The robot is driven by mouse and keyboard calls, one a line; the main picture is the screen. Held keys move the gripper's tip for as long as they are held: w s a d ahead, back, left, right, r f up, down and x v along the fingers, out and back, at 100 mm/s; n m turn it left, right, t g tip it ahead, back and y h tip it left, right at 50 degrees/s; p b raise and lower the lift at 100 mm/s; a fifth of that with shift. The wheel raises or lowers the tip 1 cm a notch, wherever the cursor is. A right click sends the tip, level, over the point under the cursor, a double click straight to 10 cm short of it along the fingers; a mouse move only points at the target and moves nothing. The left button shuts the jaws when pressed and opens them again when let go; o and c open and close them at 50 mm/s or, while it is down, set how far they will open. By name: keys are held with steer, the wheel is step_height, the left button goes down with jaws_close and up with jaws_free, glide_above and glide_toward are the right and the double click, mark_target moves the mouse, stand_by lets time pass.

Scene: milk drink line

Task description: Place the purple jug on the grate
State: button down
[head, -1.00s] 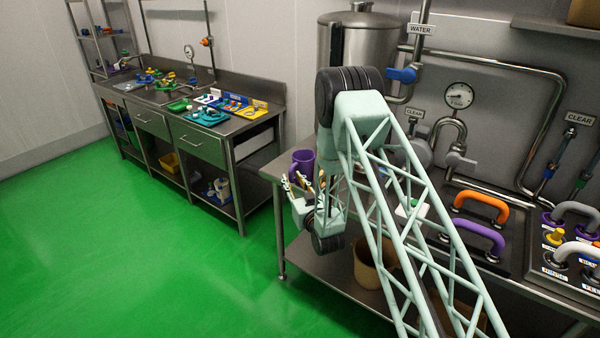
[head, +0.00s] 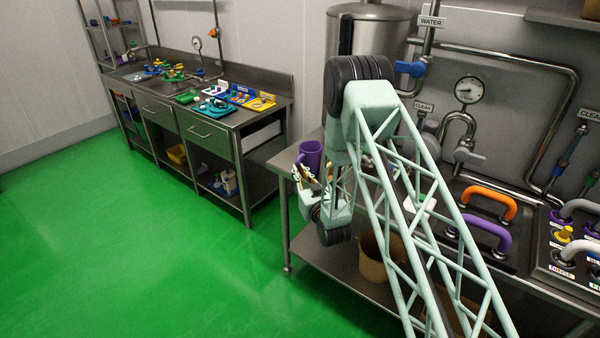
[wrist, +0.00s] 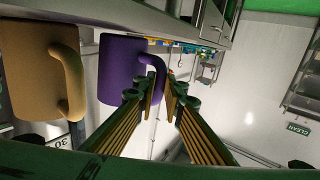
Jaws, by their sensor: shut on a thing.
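The purple jug (head: 312,153) shows in the head view at the left end of the steel bench, partly hidden by my arm. In the wrist view the purple jug (wrist: 120,68) has its handle towards my fingers. My gripper (wrist: 161,84) is shut on the jug's handle, with a fingertip on each side. In the head view my gripper (head: 300,174) is low beside the jug, partly hidden by my wrist. I cannot tell whether the jug touches the bench. I cannot make out the grate.
A tan jug (wrist: 35,70) is close beside the purple one in the wrist view. A steel tank (head: 372,38) and pipes stand behind the bench. Orange (head: 489,202) and purple (head: 486,235) handles are to the right. Green floor (head: 130,230) is open at left.

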mark_target(297, 162)
steer(key=shift+r, duration=1.3)
steer(key=shift+s+r, duration=0.15)
steer(key=shift+r, duration=0.05)
steer(key=s+a+r, duration=0.1)
steer(key=s+a, duration=0.1)
steer(key=s, duration=1.3)
steer(key=shift+s+a+r, duration=0.2)
steer(key=shift+s+a, duration=0.05)
steer(key=shift+s, duration=0.05)
steer(key=shift+w, duration=0.1)
